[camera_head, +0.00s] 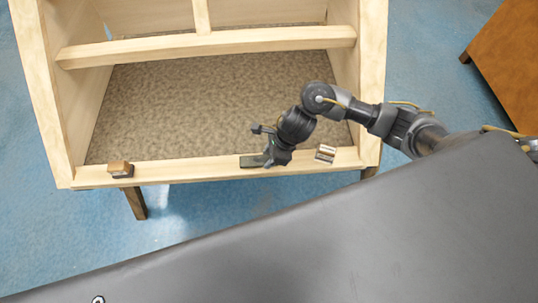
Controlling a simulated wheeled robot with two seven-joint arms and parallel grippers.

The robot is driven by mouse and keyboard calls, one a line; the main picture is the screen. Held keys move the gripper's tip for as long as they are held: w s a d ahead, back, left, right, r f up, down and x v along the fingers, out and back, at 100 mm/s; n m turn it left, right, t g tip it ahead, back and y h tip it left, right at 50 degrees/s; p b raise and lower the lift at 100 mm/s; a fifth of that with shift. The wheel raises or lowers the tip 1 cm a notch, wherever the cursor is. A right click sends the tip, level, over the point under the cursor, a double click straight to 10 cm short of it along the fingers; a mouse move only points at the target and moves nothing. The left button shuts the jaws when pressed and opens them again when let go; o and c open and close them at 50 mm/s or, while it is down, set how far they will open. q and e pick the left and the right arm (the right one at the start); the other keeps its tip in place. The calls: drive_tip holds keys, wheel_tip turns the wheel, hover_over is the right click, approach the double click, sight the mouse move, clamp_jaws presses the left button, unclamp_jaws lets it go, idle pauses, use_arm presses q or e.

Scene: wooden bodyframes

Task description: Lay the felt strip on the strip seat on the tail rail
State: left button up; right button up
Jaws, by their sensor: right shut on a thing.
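The tail rail (195,169) is the pale wooden bar along the near side of the wooden frame. A dark grey-green strip (250,161), which looks like the felt strip, is at the middle of this rail. My right gripper (268,161) is at the strip's right end and is shut on it, pointing down. The strip looks level and at or just over the rail's top; I cannot tell whether it touches. The strip seat cannot be made out and may be hidden under the strip and gripper. My left gripper is not in view.
A brown block with a dark base (121,169) sits on the rail's left part. A small silvery piece (325,154) sits on the rail right of my gripper. A cross rail (205,46) spans the frame behind. A grey surface (330,240) fills the foreground.

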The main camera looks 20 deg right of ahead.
drive_tip(key=shift+f+b, duration=0.25)
drive_tip(key=shift+b, duration=0.2)
idle(0.6)
drive_tip(key=o, duration=1)
drive_tip(key=shift+o, duration=0.2)
drive_tip(key=shift+r, duration=0.1)
drive_tip(key=p+v, duration=0.1)
drive_tip(key=v, duration=0.9)
drive_tip(key=shift+d+r, duration=0.2)
drive_tip(key=shift+r, duration=0.05)
drive_tip(key=shift+s, duration=0.1)
